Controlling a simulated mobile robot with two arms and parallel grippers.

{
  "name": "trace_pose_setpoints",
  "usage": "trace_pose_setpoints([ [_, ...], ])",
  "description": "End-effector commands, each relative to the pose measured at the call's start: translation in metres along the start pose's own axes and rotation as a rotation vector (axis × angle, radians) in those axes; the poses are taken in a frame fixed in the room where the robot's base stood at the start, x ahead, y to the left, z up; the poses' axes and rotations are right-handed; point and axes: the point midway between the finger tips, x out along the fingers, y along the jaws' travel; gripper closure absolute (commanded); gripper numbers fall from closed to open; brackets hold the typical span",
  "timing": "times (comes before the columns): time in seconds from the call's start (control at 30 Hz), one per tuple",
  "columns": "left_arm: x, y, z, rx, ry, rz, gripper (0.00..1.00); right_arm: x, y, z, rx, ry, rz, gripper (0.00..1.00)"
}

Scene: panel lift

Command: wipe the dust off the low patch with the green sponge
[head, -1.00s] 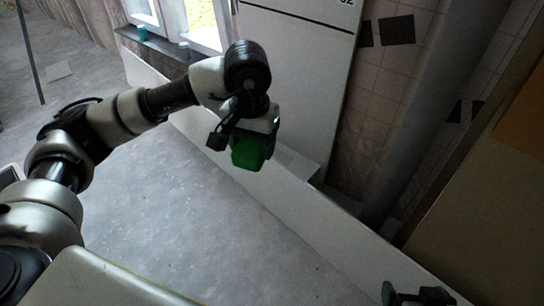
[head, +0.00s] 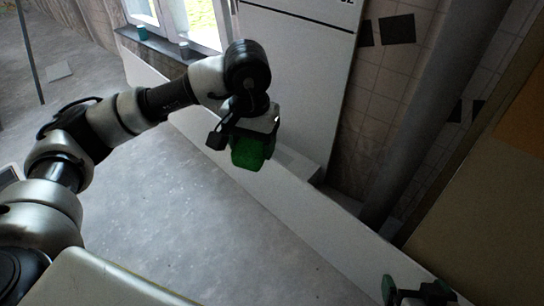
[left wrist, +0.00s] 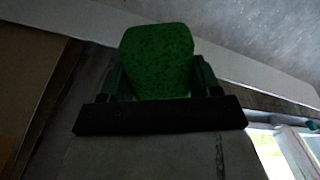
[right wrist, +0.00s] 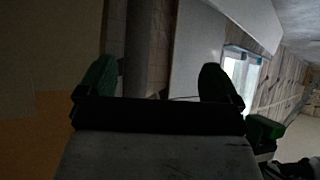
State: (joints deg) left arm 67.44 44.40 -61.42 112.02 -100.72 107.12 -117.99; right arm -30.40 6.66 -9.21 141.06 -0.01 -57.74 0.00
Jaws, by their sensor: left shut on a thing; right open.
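The green sponge (head: 251,152) is held by my left gripper (head: 250,138), near the middle of the head view. My left gripper is shut on it, and its block shape also fills the upper middle of the left wrist view (left wrist: 157,60). It shows above a long low white wall, and I cannot tell whether it touches anything. My right gripper (right wrist: 157,85) is open and empty in its wrist view. It also shows at the bottom right of the head view (head: 416,292). I cannot make out the low patch or any dust in these views.
A tall white panel (head: 298,80) stands behind the sponge, with a low white wall (head: 300,215) running down to the right. A tiled wall (head: 376,85) and a thick grey pipe (head: 435,120) stand at right. Grey floor (head: 180,215) is open at left.

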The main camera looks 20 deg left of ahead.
Motion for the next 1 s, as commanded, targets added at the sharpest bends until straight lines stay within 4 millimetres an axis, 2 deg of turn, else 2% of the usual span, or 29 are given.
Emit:
trace_pose_setpoints([
  [1.0,0.001,0.000,0.000,0.000,0.000,0.000,0.62,0.004,-0.004,-0.016,0.001,0.107,-0.009,0.06],
])
